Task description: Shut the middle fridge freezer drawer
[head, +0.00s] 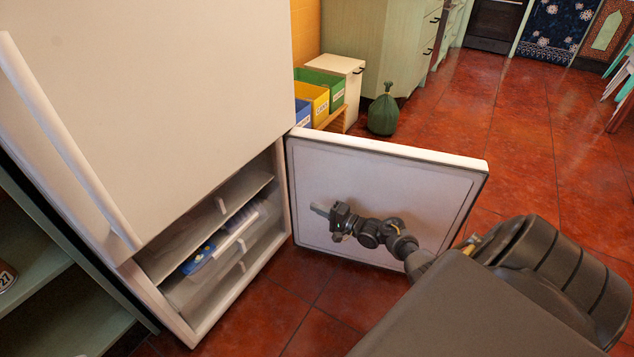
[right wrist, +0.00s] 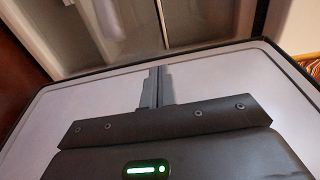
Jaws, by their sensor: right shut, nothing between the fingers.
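The white fridge (head: 200,95) stands at the left with its upper door shut. Its lower freezer door (head: 385,180) is swung open to the right, inner face toward me. The freezer compartment holds stacked pale drawers. The middle drawer (head: 243,246) seems to sit out from the upper one, with a blue and white package (head: 199,259) visible in it; how far out is hard to tell. My right gripper (head: 318,210) is shut and empty, in front of the door's inner face, pointing left toward the compartment. In the right wrist view its closed fingers (right wrist: 157,75) point toward the drawers (right wrist: 125,25). My left gripper is out of view.
A dark green shelf (head: 50,290) stands left of the fridge. Behind the open door are blue, yellow and green bins (head: 318,97), a small white cabinet (head: 343,70) and a green sack (head: 384,112). Red tiled floor (head: 500,130) is clear to the right.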

